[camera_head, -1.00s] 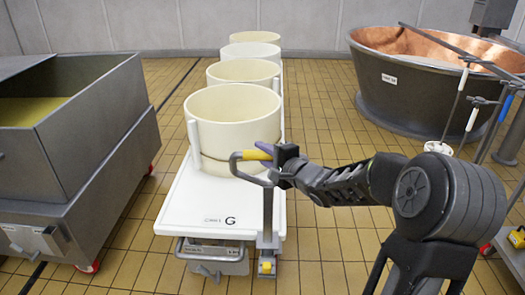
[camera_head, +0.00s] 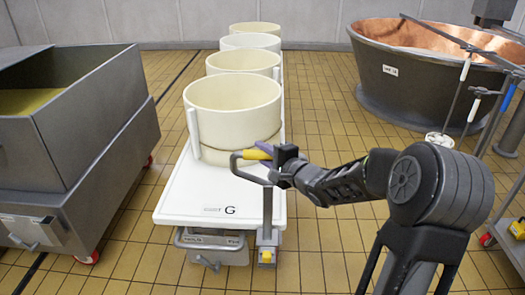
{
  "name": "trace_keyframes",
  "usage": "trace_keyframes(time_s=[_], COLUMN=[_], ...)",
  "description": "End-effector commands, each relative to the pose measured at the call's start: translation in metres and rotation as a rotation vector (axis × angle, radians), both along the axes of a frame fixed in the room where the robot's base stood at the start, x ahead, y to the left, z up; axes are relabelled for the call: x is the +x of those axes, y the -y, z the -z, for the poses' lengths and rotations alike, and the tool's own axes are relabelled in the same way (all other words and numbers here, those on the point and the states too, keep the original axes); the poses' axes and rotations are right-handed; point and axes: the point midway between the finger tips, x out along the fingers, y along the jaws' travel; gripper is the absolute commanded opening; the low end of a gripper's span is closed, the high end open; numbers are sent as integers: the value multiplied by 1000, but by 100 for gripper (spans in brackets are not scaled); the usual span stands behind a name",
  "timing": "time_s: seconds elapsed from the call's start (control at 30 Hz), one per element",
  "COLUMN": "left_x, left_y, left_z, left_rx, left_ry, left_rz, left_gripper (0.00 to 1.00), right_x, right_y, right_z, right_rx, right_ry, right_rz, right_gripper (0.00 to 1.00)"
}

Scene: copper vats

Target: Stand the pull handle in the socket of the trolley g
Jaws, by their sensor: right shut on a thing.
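The pull handle is a grey post with a bent loop at the top and a yellow grip (camera_head: 257,154). My right gripper (camera_head: 277,153) is shut on the loop beside the yellow grip. The handle is upright, its post (camera_head: 267,208) hanging in front of the right front corner of trolley G (camera_head: 190,200). The post's lower end meets the grey socket (camera_head: 267,240) at that corner. I cannot tell how deep it sits in it. Trolley G is white-topped and carries a "G" label. My left gripper is not in view.
A cream tub (camera_head: 232,110) stands on the trolley, with more tubs in a row behind. A grey steel tank (camera_head: 70,125) on castors is at the left. A copper-lined vat (camera_head: 420,95) and a rack of tools stand at the right. Tiled floor right of the trolley is free.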

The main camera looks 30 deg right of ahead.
Motion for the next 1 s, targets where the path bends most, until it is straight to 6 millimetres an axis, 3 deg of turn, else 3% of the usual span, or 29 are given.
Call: trace_keyframes(time_s=[0.3, 0.33, 0.63, 1.0], left_x=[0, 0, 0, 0], left_y=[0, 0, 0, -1], left_z=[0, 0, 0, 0], left_rx=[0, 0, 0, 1], left_ry=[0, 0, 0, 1], left_rz=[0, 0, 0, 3], left_gripper=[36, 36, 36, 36], right_x=[1, 1, 0, -6], right_y=[0, 0, 0, 1], right_z=[-3, -3, -1, 1], right_rx=[-2, -2, -1, 0], right_ry=[9, 9, 5, -4], right_rz=[-1, -1, -1, 1], right_gripper=[0, 25, 49, 49])
